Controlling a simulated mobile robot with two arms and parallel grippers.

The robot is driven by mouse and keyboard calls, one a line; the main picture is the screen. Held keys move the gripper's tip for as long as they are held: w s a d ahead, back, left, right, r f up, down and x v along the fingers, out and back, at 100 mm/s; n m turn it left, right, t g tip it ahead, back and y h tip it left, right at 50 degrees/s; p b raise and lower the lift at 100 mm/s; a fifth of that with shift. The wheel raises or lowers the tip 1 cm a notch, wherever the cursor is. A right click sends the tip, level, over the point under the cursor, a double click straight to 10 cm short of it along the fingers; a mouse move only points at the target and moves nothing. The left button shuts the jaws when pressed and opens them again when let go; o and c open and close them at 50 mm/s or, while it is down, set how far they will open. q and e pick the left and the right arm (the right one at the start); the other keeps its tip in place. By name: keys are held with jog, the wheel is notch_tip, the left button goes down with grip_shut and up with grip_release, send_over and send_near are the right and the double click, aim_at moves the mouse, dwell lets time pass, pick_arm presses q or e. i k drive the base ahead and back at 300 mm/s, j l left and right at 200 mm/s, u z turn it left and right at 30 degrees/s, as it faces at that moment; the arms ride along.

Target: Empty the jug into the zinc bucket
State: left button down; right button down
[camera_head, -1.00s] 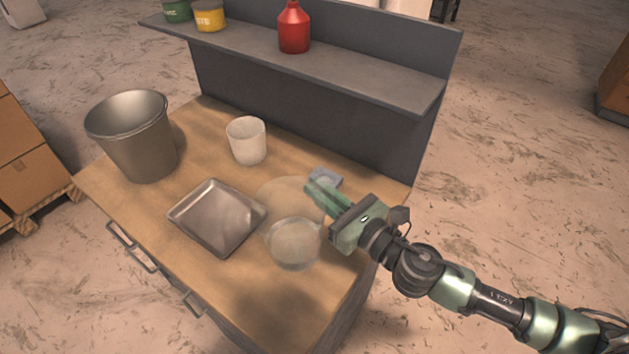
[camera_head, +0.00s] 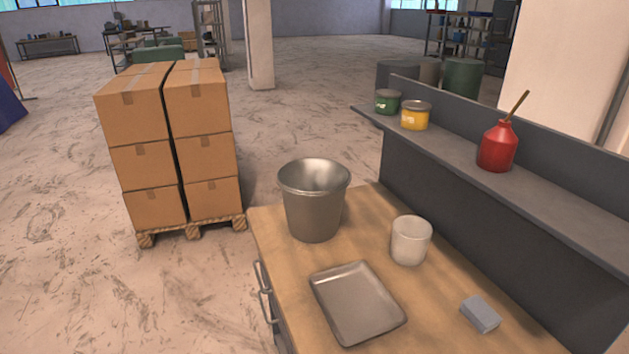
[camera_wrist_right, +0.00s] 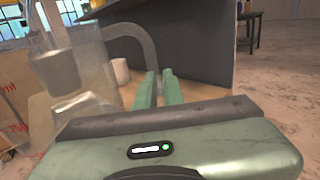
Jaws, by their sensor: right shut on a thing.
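The zinc bucket (camera_head: 312,205) stands upright at the far left corner of the bench in the head view; its visible inner wall is bare metal. The clear jug (camera_wrist_right: 90,60) is see-through and shows at the left of the right wrist view, with its curved handle (camera_wrist_right: 146,42) running down to my right gripper. My right gripper (camera_wrist_right: 158,88) is shut on the jug's handle. The jug is out of the head view. I cannot tell how full it is. My left gripper is in no view.
On the wooden bench (camera_head: 285,265) are a metal tray (camera_head: 357,302), a white cup (camera_head: 410,241) and a grey-blue block (camera_head: 480,314). A raised shelf (camera_head: 480,180) behind holds a red oil can (camera_head: 497,148) and two tins. Stacked boxes (camera_head: 170,140) stand on a pallet at left.

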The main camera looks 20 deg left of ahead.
aim_at(313, 190)
jog(key=k+l+z, duration=0.1)
jog(key=k+z, duration=0.25)
jog(key=k, duration=0.25)
jog(key=j+z, duration=0.1)
jog(key=z, duration=0.3)
jog(key=j+z, duration=0.1)
jog(key=z, duration=0.3)
jog(key=j+z, duration=0.1)
jog(key=z, duration=0.3)
jog(key=k+j, duration=0.1)
jog(key=j, duration=1.4)
jog(key=k+j, duration=0.15)
jog(key=j, duration=1.35)
jog(key=k+j, duration=0.15)
jog(key=j, duration=1.35)
jog(key=k+j, duration=0.15)
jog(key=j, duration=0.6)
